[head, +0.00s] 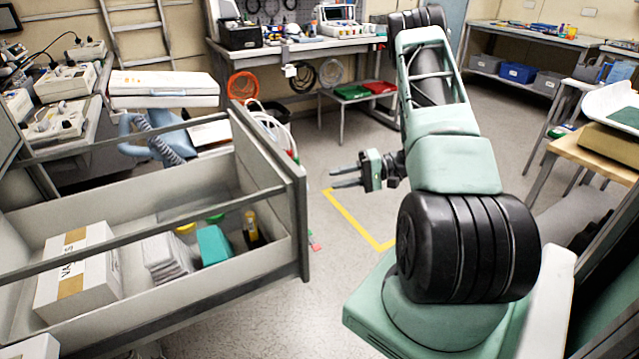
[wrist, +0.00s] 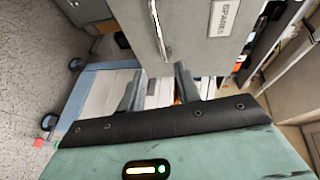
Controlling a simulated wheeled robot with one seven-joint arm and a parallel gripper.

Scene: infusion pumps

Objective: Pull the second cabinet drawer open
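A grey cabinet drawer (head: 297,190) stands pulled out at the left of the head view. It holds a white box, a white stack, a teal box and small bottles. In the wrist view a grey drawer front (wrist: 190,22) bears a SPARES label (wrist: 222,18) and a slim metal handle (wrist: 158,30). I cannot tell which drawer in the cabinet this is. My gripper (head: 334,178) is apart from the open drawer, to its right, fingers pointing left. In the wrist view my gripper (wrist: 157,82) has its fingers spread with nothing held; the handle lies beyond the tips.
A workbench (head: 300,45) with devices stands at the back, with a low table (head: 343,95) holding green and red trays before it. Another bench (head: 540,38) is at the back right. A wooden-topped table (head: 570,150) stands at right. The floor around the yellow marking (head: 352,220) is clear.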

